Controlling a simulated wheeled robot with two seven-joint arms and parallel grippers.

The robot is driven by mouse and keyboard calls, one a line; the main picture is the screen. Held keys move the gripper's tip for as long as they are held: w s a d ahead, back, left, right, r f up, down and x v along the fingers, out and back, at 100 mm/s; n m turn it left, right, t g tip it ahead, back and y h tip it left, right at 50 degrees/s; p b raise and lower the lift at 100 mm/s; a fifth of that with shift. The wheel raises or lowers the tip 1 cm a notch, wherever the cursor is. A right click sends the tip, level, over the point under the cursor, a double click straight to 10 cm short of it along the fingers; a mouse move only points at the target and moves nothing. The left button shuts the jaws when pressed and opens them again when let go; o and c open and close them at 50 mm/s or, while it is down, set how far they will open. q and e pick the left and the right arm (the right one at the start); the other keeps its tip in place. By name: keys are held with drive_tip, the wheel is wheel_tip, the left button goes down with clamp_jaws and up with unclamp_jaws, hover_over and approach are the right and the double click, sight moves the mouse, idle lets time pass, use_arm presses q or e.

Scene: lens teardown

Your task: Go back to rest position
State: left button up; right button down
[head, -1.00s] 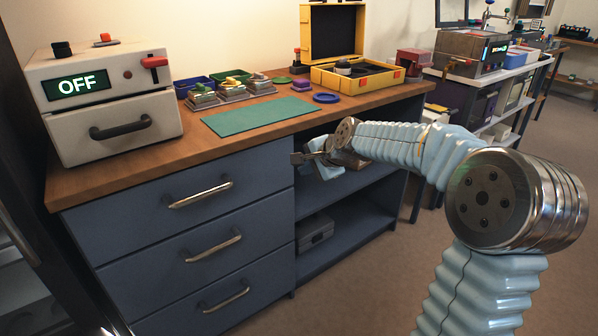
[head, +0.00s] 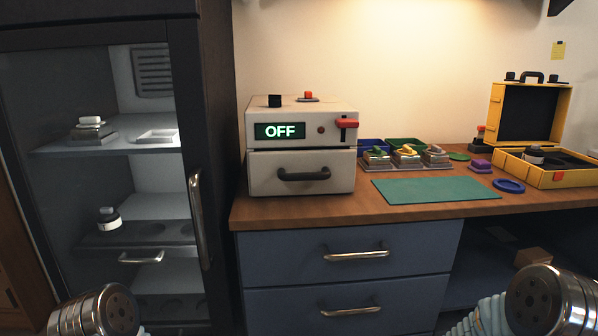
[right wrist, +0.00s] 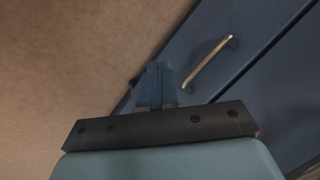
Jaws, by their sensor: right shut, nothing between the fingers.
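My right gripper (right wrist: 157,85) shows in the right wrist view with its fingers together and nothing between them. It points down toward the floor beside the blue drawer fronts (right wrist: 250,75), close to a drawer handle (right wrist: 208,60). In the head view only parts of my arms show at the bottom left and bottom right corners, and neither gripper is visible there.
A wooden workbench (head: 300,212) carries an OFF-labelled oven (head: 300,150), a green mat (head: 435,189), small fixtures and an open yellow case (head: 540,172). A glass-door cabinet (head: 195,220) stands left. Carpeted floor (right wrist: 70,60) lies beside the drawers.

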drive_tip(key=s+a+f+n+g, duration=0.1)
drive_tip(key=s+a+f+n, duration=0.1)
drive_tip(key=s+a+f, duration=0.2)
drive_tip(key=s+a+f+n+g+y, duration=0.1)
drive_tip(key=s+a+f, duration=0.4)
drive_tip(key=s, duration=0.6)
drive_tip(key=shift+s+a+n+g+y, duration=0.25)
drive_tip(key=shift+n+g, duration=0.25)
drive_tip(key=shift+n, duration=0.6)
